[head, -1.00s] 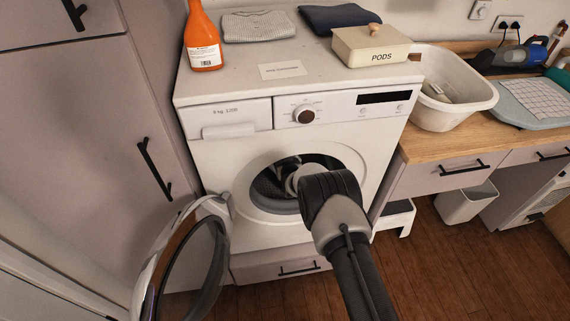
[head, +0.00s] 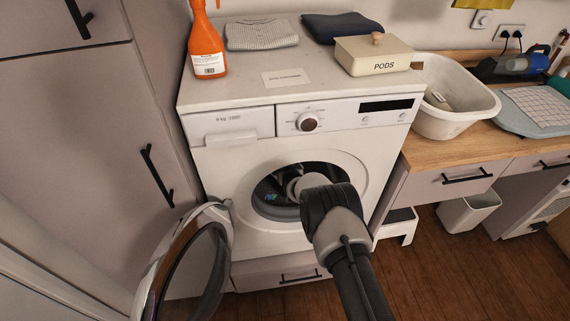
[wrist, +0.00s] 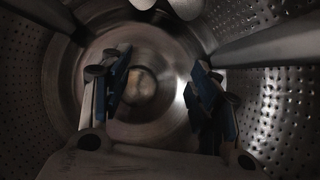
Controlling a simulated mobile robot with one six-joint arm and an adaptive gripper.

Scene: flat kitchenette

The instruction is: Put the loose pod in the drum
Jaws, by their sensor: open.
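The washing machine's drum (wrist: 265,100) is perforated metal and surrounds my gripper (wrist: 160,78) in the wrist view. The gripper is open, with its two blue-padded fingers apart and nothing visible between them. In the head view my arm reaches through the round door opening, and the fingertips are hidden. A small blue and green patch (head: 270,197) shows low inside the opening, left of my arm. It may be the pod, but I cannot tell. No pod is clearly seen in the wrist view. The round door (head: 188,265) stands open to the left.
On the machine top are an orange spray bottle (head: 207,48), folded cloths (head: 262,35), a card (head: 287,77) and a lidded PODS box (head: 375,55). A white basin (head: 450,120) stands on the counter at right. The open door and the opening's rim are close to my arm.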

